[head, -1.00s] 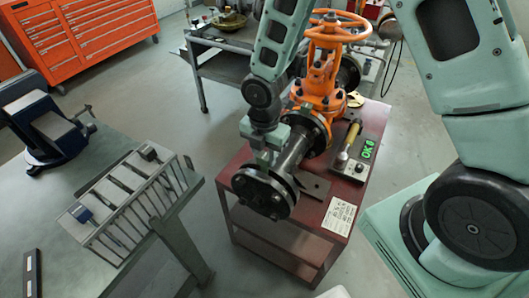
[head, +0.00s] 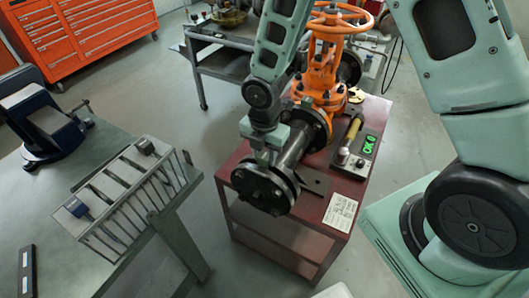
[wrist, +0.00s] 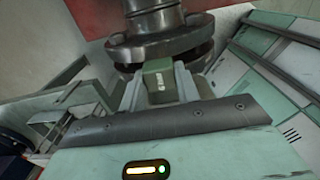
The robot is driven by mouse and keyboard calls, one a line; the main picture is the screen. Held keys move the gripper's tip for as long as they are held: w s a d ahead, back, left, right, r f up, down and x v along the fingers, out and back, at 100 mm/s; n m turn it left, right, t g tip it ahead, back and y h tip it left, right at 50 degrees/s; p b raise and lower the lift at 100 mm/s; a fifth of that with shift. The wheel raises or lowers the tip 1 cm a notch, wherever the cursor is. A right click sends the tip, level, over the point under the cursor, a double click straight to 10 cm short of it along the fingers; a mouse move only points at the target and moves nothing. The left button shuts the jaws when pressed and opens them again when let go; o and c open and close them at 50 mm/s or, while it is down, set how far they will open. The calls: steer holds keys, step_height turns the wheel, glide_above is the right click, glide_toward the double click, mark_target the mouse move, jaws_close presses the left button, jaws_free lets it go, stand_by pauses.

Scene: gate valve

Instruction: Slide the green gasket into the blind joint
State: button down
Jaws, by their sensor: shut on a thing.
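The blind joint (head: 262,190) is a pair of dark bolted flanges at the near end of the pipe from the orange valve (head: 322,75). My gripper (head: 266,155) points down at the joint's top. In the wrist view, my gripper (wrist: 160,88) is shut on a small green block with white lettering, seemingly the tab of the green gasket (wrist: 158,80). The block lies right against the dark flanges (wrist: 162,45). The gasket's ring is not visible, and I cannot tell how deep it sits between the flanges.
A slotted rack (head: 125,200) stands on the bench at left. Open floor lies between bench and cart.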

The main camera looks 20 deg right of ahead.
steer(key=shift+f, duration=0.4)
steer(key=c, duration=0.9)
jaws_free()
steer(key=shift+c, duration=0.2)
step_height(320, 180, up, 18)
steer(key=shift+f, duration=0.25)
steer(key=s+a+r+m, duration=0.1)
steer(key=s+a+m, duration=0.2)
steer(key=s+m, duration=0.5)
steer(key=s+a+r+m, duration=0.1)
steer(key=s+a+m, duration=0.2)
steer(key=s+m, duration=0.6)
steer(key=s, duration=0.3)
steer(key=shift+a+r+m+y, duration=0.15)
steer(key=shift+r+m+y, duration=0.15)
steer(key=shift+r, duration=0.1)
